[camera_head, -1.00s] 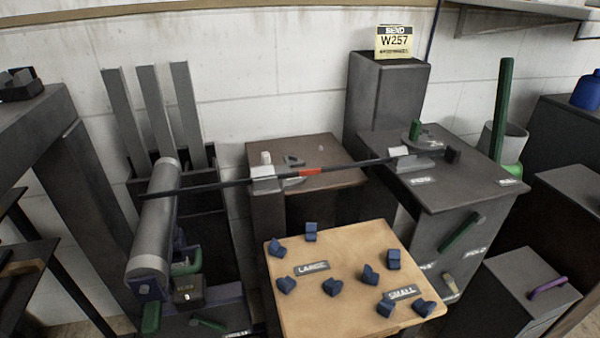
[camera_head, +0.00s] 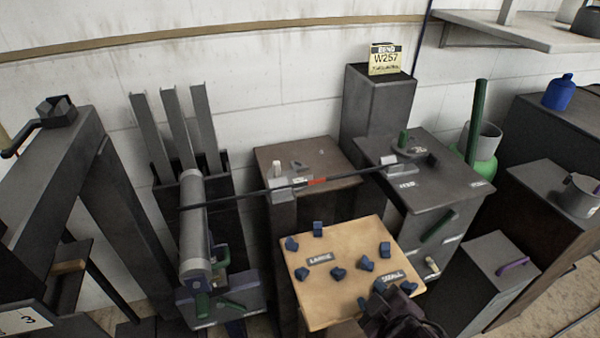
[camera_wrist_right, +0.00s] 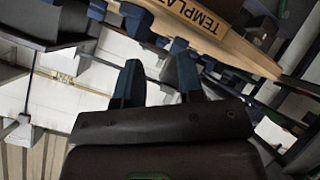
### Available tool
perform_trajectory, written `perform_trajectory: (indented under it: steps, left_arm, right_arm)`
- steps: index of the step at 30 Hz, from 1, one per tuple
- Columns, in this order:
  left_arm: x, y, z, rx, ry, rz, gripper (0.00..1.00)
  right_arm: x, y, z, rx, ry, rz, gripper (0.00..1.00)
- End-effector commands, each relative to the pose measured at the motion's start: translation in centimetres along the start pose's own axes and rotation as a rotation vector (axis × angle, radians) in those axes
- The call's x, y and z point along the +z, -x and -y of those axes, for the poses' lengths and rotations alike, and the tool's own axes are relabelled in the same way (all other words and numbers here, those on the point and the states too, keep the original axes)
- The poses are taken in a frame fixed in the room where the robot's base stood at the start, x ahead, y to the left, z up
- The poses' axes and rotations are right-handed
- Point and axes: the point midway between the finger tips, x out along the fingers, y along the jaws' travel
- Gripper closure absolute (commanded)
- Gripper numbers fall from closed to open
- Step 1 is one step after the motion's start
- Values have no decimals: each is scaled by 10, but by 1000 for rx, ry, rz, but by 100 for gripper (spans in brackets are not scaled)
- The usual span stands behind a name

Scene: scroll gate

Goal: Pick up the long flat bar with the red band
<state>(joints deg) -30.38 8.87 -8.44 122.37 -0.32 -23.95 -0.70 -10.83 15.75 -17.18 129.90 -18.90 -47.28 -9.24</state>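The long flat bar with the red band (camera_head: 317,181) lies slightly sloping in the head view. My right gripper (camera_head: 372,296) is low at the front edge of the tan table, well short of the bar. In the right wrist view its two blue fingers (camera_wrist_right: 160,75) are apart with nothing between them. The bar cannot be made out there. My left gripper is out of view.
The tan table (camera_head: 325,305) carries several blue blocks (camera_head: 338,273) and lies between my right gripper and the bar. Tall grey channels (camera_head: 178,130) stand behind the roller. A green post (camera_head: 476,120) rises at right. A dark frame (camera_head: 60,170) stands at left.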

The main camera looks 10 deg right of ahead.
Motion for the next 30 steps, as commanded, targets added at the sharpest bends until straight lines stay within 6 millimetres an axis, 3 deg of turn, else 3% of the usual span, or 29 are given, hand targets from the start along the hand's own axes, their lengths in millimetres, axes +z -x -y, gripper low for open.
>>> perform_trajectory:
  steps: [1, 11, 17, 21, 24, 30]
  left_arm:
    - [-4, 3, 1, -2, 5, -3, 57]
    - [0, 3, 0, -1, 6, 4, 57]
    - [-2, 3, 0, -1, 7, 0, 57]
    - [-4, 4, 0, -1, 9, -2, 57]
    - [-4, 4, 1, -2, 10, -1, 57]
    - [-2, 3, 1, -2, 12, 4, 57]
  right_arm:
    - [-14, 1, -8, 17, 22, -22, 65]
    - [-90, -27, -11, 118, 283, -336, 65]
    - [-162, -33, -8, 217, 540, -626, 65]
    - [-220, -29, 6, 306, 806, -897, 65]
    - [-252, -23, 20, 364, 1008, -1090, 65]
    - [-288, -17, 50, 449, 1442, -1450, 65]
